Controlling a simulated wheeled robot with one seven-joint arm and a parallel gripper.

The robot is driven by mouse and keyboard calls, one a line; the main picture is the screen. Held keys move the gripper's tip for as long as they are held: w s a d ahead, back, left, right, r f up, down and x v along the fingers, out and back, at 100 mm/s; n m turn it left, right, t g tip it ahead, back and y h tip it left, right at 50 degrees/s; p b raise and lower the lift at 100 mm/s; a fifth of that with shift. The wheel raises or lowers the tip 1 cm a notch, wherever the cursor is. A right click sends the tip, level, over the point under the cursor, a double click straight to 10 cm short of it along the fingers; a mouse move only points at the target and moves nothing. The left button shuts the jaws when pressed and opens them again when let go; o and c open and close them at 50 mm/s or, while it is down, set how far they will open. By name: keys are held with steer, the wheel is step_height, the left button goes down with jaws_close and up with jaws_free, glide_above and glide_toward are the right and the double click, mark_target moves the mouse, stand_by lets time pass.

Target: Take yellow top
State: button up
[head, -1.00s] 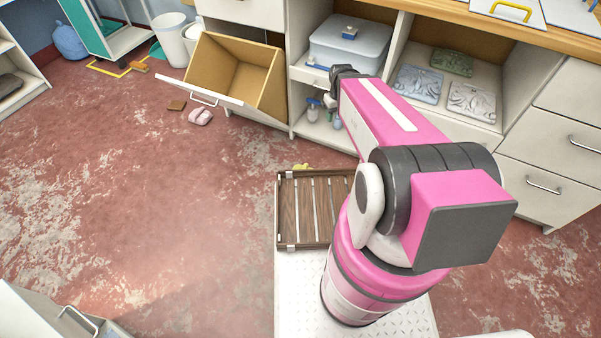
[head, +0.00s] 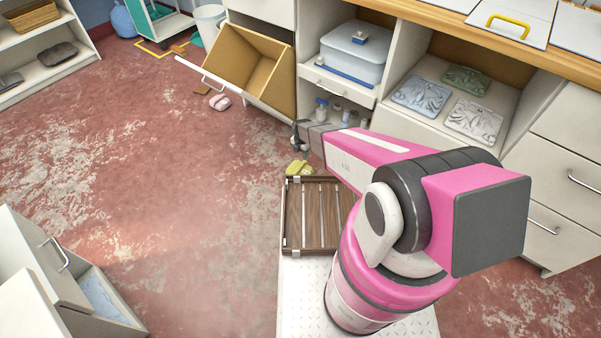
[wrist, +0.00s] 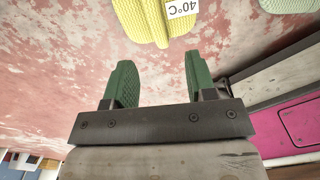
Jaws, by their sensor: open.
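The yellow top (head: 298,169) is a small folded yellow item low down, just beyond the far edge of the wooden slatted tray. In the wrist view the yellow top (wrist: 143,18) shows its ribbed surface and a white "40°C" tag, cut off by the upper edge. My gripper (wrist: 160,72) has two green pads spread apart with nothing between them. The yellow top lies ahead of the fingertips, apart from them. In the head view my gripper (head: 299,136) is above and near the yellow top, its fingers hard to make out.
The wooden slatted tray (head: 293,222) sits in front of my base. A pale green item (wrist: 288,5) shows in the wrist view. The red floor at left is clear.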

mark_target(300, 166)
steer(key=shift+n, duration=0.4)
steer(key=f, duration=1.2)
steer(key=shift+w+a, duration=0.25)
steer(key=shift+w, duration=0.1)
steer(key=shift+r, duration=0.1)
jaws_close()
